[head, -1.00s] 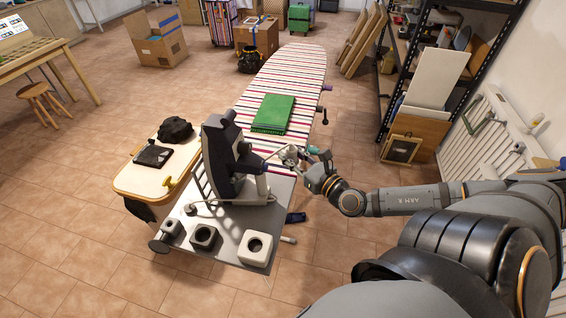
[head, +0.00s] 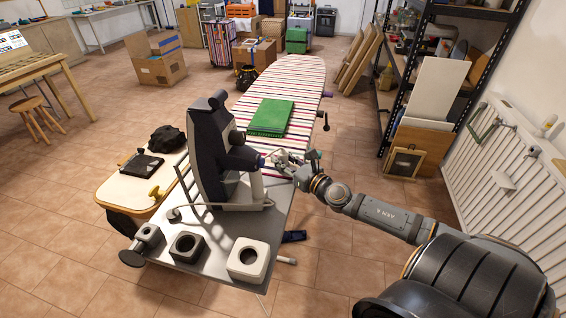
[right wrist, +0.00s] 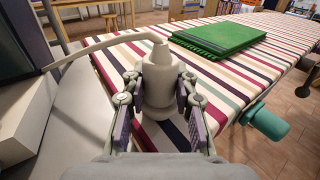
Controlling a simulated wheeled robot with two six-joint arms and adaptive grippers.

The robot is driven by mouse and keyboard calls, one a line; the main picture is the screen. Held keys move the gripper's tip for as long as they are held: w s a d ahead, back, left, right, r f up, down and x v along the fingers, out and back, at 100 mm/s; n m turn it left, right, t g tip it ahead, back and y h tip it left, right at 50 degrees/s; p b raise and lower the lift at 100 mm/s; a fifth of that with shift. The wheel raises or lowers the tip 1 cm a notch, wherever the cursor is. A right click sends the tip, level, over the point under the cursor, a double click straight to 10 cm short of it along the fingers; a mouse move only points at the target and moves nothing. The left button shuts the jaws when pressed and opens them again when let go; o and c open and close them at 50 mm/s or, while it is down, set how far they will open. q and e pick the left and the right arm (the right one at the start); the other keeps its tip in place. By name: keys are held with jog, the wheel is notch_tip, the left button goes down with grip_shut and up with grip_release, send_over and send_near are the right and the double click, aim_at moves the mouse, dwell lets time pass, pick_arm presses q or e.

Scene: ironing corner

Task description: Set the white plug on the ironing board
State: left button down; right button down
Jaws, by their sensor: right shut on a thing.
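The white plug (right wrist: 160,82) is upright between the fingers of my right gripper (right wrist: 158,100), with its pale cord running off to the left. In the head view, my right gripper (head: 287,164) is at the near end of the ironing board and partly hides the plug. The ironing board (head: 297,82) has a striped cover and runs away from me. In the right wrist view the plug is in front of the striped cover (right wrist: 213,98). I cannot tell whether its base touches it. My left gripper is not in view.
A green book (head: 270,117) lies on the board beyond the gripper. A large dark iron-like appliance (head: 207,140) stands upright left of the gripper on a grey plate. A white square block with a round hole (head: 248,260) is at its front. Shelving (head: 440,60) stands right.

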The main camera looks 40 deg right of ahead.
jog(key=shift+f, duration=0.15)
jog(key=c, duration=1)
grip_release()
jog(key=shift+c, duration=0.2)
